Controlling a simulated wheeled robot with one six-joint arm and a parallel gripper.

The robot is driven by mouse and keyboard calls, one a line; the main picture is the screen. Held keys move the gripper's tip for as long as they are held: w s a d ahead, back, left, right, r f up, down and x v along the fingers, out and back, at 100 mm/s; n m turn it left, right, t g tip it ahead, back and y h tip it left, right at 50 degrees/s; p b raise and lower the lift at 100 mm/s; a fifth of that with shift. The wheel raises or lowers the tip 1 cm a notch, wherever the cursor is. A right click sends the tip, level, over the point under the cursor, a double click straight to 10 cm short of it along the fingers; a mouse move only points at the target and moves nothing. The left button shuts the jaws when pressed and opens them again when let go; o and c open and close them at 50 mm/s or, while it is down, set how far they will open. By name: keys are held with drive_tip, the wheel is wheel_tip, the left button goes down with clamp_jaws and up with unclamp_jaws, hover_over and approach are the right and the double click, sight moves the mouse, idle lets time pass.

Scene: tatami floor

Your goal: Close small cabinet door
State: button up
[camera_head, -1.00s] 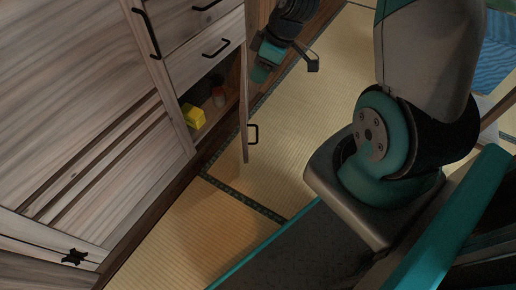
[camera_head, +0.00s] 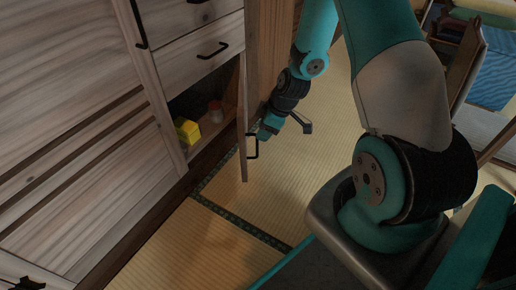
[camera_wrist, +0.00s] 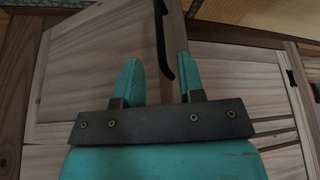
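The small cabinet door (camera_head: 243,125) stands open at the lower cabinet compartment, seen nearly edge-on in the head view. Its black handle (camera_head: 253,147) is on the right face. My gripper (camera_head: 266,134) is just right of the door, close to the handle; contact cannot be told. In the wrist view my gripper (camera_wrist: 160,80) is open, with two teal fingers apart. The black handle (camera_wrist: 161,35) shows between and beyond the fingers, beside a pale wooden edge near the right finger.
The tatami floor (camera_head: 225,235) in front of the cabinet is clear.

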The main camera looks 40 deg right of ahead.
drive_tip(key=b, duration=0.3)
hover_over(257, 155)
drive_tip(key=f, duration=0.5)
drive_tip(key=shift+w+d+f, duration=0.15)
drive_tip(key=shift+w+f, duration=0.1)
drive_tip(key=shift+f, duration=0.15)
drive_tip(key=shift+c, duration=0.5)
